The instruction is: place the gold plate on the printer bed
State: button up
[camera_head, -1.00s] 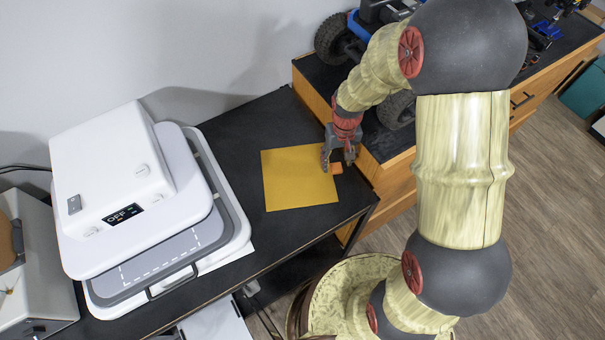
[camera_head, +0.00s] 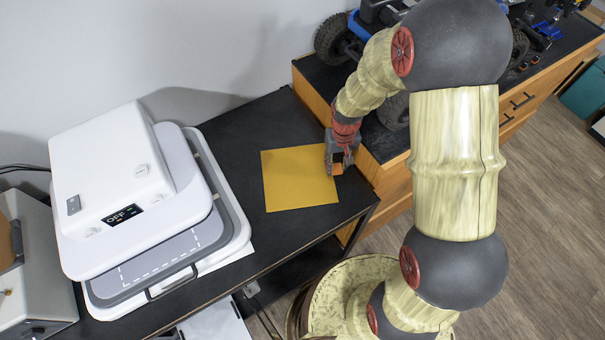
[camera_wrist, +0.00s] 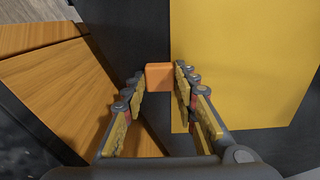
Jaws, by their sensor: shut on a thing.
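The gold plate (camera_head: 297,180) lies flat on the black tabletop, left of my gripper (camera_head: 339,167). It also shows in the wrist view (camera_wrist: 240,70). A small orange block (camera_wrist: 159,77), seemingly the plate's tab, sits at the plate's right edge in the head view. My gripper is shut on this orange block, with a finger on either side in the wrist view. The printer bed (camera_head: 178,244) is a grey slab with a dashed white outline, on the white machine at the left. The machine's raised upper part hides much of the bed.
The white machine (camera_head: 118,165) shows "OFF" on its display. A wooden drawer cabinet (camera_head: 392,178) stands close to the right of my gripper, with a wheeled crawler (camera_head: 345,38) on top. Black tabletop (camera_head: 235,120) is clear between plate and machine.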

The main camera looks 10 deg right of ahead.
grip_shut()
jog(key=shift+r, duration=0.1)
jog(key=shift+w+r, duration=0.1)
jog(key=shift+r, duration=0.5)
jog(key=s+d+r+p, duration=0.1)
jog(key=s+r, duration=1)
jog(key=s, duration=0.3)
jog(key=shift+d+r+p, duration=0.3)
jog(key=shift+d+r, duration=0.05)
